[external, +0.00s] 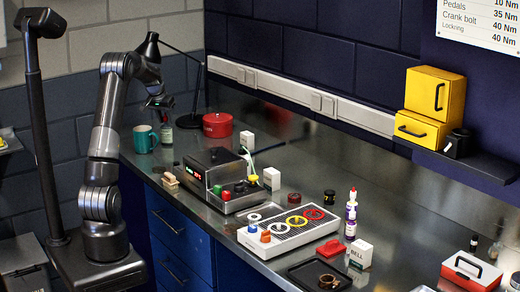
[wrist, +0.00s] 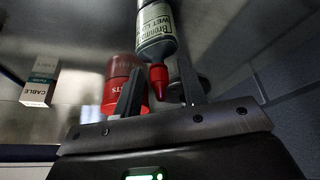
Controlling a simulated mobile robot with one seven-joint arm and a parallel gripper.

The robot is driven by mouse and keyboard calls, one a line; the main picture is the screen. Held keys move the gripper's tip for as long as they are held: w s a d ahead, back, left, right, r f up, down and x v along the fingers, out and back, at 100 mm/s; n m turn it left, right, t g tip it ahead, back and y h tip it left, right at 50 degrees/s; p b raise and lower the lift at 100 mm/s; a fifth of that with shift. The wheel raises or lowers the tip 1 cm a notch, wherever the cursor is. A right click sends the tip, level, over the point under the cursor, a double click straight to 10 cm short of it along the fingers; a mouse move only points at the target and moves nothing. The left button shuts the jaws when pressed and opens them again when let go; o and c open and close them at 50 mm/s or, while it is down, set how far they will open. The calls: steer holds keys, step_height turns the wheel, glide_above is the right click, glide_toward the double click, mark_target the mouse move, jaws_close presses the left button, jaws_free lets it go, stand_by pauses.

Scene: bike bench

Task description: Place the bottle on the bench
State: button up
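The bottle (wrist: 156,30) has a pale body, a printed "WET LUBE" label and a red nozzle that points back toward my gripper in the wrist view. In the external view, my gripper (external: 161,103) is at the far left end of the bench (external: 330,178). The bottle (external: 167,134) hangs or stands right below it, upright. I cannot tell whether its base touches the bench.
A teal mug (external: 145,140) is left of the bottle and a red pot (external: 217,125) right of it. A black lamp (external: 195,100) stands behind. Another nozzle bottle (external: 351,215) stands farther right.

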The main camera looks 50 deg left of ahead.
steer(key=v, duration=1.2)
steer(key=shift+r, duration=0.15)
steer(key=s+d+r+m+h, duration=0.1)
steer(key=s+d+r, duration=0.1)
steer(key=d, duration=1.1)
steer(key=s+d+r+m, duration=0.1)
steer(key=d+r+m, duration=0.1)
steer(key=d, duration=1.1)
steer(key=s+d+f+m, duration=0.1)
steer(key=s+d+f, duration=0.2)
steer(key=s+d, duration=0.5)
steer(key=s+d+f+m+t+h, duration=0.1)
steer(key=s+d+f, duration=0.3)
steer(key=s+d, duration=0.5)
steer(key=shift+s+d+m+t, duration=0.3)
steer(key=shift+d+m, duration=0.4)
steer(key=shift+d, duration=0.5)
steer(key=shift+o, duration=0.2)
